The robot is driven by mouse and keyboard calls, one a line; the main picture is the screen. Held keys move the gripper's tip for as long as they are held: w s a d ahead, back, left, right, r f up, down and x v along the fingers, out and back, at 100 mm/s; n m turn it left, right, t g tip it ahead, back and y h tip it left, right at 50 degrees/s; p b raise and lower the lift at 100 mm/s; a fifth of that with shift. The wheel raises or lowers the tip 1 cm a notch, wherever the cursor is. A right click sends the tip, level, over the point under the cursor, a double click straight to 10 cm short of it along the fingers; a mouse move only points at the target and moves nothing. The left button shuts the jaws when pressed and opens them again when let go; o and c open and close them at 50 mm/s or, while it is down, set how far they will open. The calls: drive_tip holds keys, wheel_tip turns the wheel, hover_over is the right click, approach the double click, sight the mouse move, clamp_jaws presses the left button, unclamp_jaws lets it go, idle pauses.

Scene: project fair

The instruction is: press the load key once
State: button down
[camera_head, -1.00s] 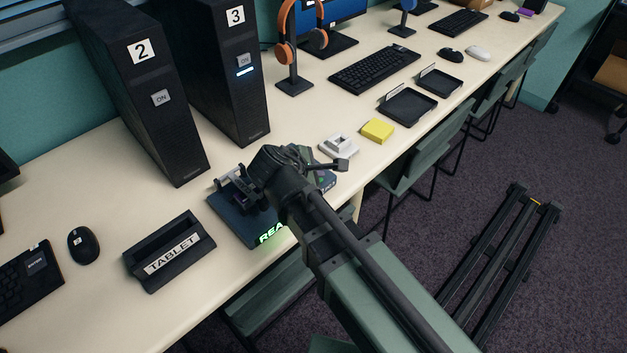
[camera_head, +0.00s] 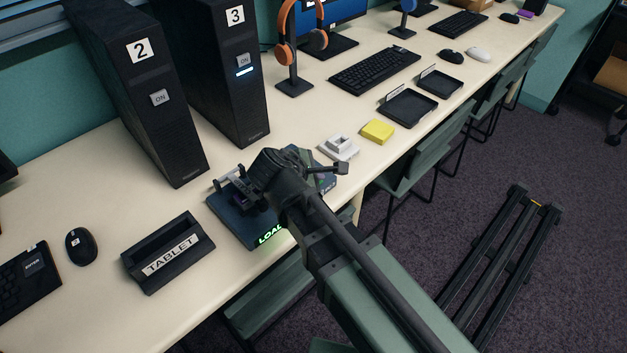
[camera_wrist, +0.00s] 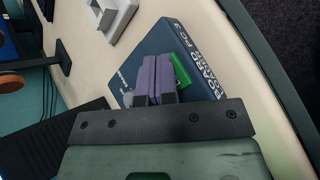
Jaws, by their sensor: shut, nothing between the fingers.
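A blue box (camera_wrist: 193,42) labelled for PC 3 lies past the fingers. Towers 2 (camera_head: 150,125) and 3 (camera_head: 240,100) stand behind. A white item (camera_head: 338,148) and yellow pad (camera_head: 378,131) lie to the right.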

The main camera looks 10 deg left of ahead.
drive_tip(key=shift+r+p, duration=0.85)
drive_tip(key=shift+r, duration=0.1)
wheel_tip(320, 180, up, 5)
drive_tip(key=p, duration=0.5)
idle(0.5)
